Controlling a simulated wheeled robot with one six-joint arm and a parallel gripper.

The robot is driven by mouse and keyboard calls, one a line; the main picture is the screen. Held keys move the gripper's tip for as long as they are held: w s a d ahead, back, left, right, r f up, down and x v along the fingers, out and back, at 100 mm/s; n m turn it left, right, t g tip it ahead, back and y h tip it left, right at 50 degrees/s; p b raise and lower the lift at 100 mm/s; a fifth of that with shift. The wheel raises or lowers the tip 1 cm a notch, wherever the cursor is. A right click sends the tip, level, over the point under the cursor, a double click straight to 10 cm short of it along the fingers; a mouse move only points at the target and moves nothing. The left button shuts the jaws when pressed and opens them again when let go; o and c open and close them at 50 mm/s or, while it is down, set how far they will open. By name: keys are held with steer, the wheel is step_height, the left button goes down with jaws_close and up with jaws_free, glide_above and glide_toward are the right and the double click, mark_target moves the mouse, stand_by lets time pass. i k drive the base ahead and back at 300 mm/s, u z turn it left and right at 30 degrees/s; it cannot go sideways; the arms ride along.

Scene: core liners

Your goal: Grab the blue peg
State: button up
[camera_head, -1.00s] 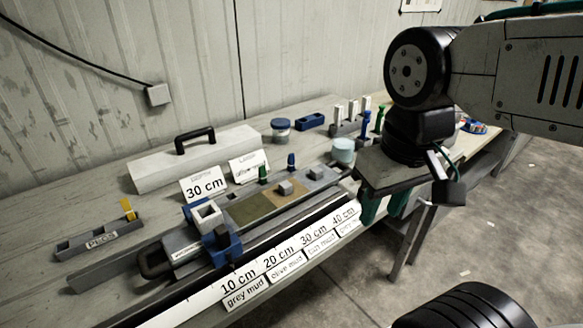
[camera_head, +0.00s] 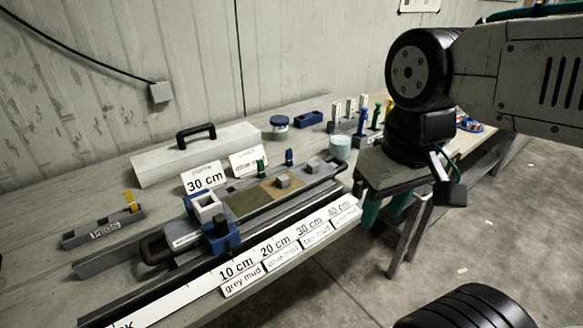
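A small blue peg (camera_head: 289,157) stands upright at the back edge of the long core liner tray (camera_head: 325,172), right of a green peg (camera_head: 260,168). Another, taller blue peg (camera_head: 362,116) stands farther back on the right, beside another green peg (camera_head: 376,116), near my arm. A yellow peg (camera_head: 131,201) stands in the grey PEGS rack (camera_head: 75,241) at left. My gripper (camera_head: 384,209) points down at the bench's right front side, away from both blue pegs. Its two teal fingers are apart, with nothing seen between them.
A white case (camera_head: 225,150) with a black handle stands by the wall. A "30 cm" card (camera_head: 204,178), a blue-lidded jar (camera_head: 279,127) and a pale cyan cup (camera_head: 340,147) stand on the bench. A blue clamp (camera_head: 221,236) sits across the tray.

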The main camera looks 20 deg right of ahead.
mark_target(289, 159)
steer(key=k, duration=1.2)
steer(key=z, duration=0.5)
steer(key=i, duration=0.5)
steer(key=z, duration=0.6)
steer(key=i, duration=0.85)
steer(key=u, duration=0.8)
steer(key=i, duration=0.75)
steer(key=u, duration=0.8)
